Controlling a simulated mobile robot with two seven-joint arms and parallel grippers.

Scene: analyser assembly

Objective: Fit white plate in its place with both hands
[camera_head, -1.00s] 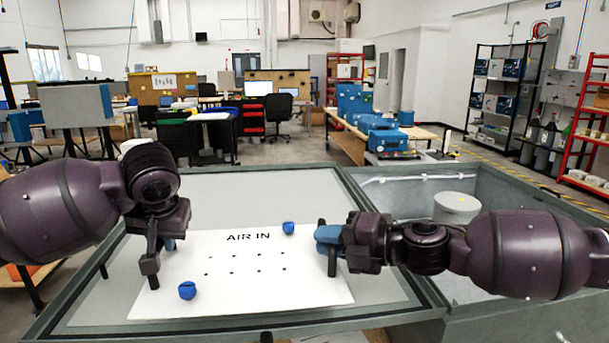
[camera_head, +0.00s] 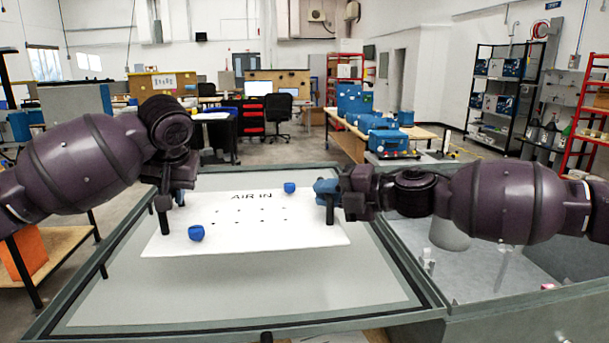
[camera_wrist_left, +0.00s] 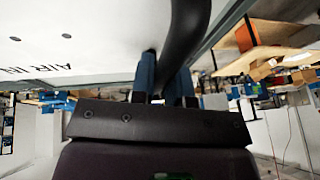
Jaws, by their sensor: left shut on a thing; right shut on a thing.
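The white plate (camera_head: 270,237) shows in the head view, with "AIR IN" printed on it, several small holes and two blue knobs (camera_head: 196,233) (camera_head: 290,188) on its face.
A raised frame (camera_head: 98,268) edges the grey panel. The panel in front of the plate is clear. A blue machine (camera_head: 390,145) stands on a bench behind.

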